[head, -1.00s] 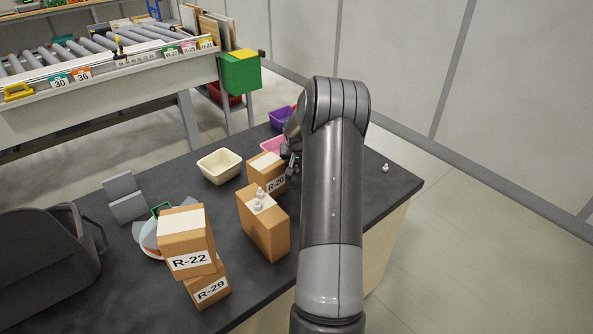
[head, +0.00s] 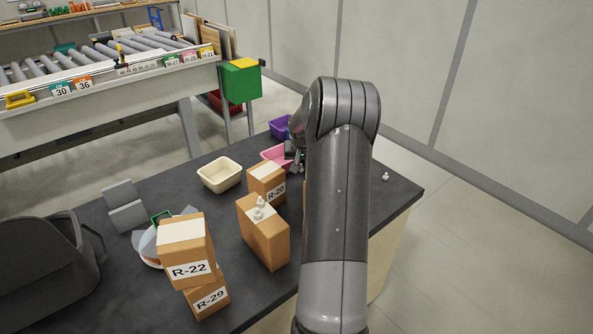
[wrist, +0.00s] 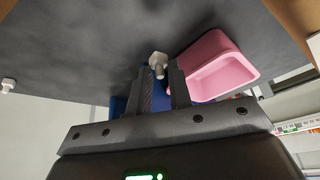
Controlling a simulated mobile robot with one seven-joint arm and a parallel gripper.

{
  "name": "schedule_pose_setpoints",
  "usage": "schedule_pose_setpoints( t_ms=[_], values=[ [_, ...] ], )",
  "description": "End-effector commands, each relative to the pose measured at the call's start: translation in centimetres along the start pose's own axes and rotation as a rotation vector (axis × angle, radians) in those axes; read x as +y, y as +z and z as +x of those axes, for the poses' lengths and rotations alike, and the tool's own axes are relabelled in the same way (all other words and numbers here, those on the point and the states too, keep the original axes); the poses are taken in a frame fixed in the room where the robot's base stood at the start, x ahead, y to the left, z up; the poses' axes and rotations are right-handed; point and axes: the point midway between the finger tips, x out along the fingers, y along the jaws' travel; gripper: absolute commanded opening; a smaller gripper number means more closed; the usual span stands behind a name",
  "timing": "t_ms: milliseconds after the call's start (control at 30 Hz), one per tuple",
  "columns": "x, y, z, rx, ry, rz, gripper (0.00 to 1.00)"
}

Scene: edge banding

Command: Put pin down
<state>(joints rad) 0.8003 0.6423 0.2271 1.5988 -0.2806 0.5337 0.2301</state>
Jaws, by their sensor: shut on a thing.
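My gripper (wrist: 160,82) is shut on a small white pin (wrist: 158,60), whose head sticks out past the fingertips in the wrist view. The dark tabletop (wrist: 100,45) lies beyond the pin; I cannot tell whether the pin touches it. In the head view my gripper (head: 294,155) is beside the pink bin, partly hidden by my arm, and the held pin cannot be made out. Another white pin (head: 385,177) stands on the table at the right; it also shows at the left of the wrist view (wrist: 8,85). White pins (head: 259,208) stand on a brown box.
The pink bin (wrist: 222,70) is close to the right of my fingers in the wrist view. A purple bin (head: 280,126), a cream bin (head: 219,175) and box R-20 (head: 266,182) stand nearby. Stacked boxes R-22 (head: 187,250) and R-29 (head: 208,298) stand at the front.

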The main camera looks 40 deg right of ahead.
Motion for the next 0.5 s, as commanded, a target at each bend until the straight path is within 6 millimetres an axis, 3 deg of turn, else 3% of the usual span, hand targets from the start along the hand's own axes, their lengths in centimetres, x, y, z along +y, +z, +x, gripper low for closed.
schedule_pose_setpoints(
  t_ms=[33, 200, 500],
  values=[
    [1.4, 0.2, -1.0, 0.002, 0.003, 0.007, 0.0],
    [4.8, 0.9, -3.8, 0.002, 0.003, 0.006, 0.0],
    [8.4, 1.8, -6.8, 0.0, 0.001, 0.003, 0.0]
  ],
)
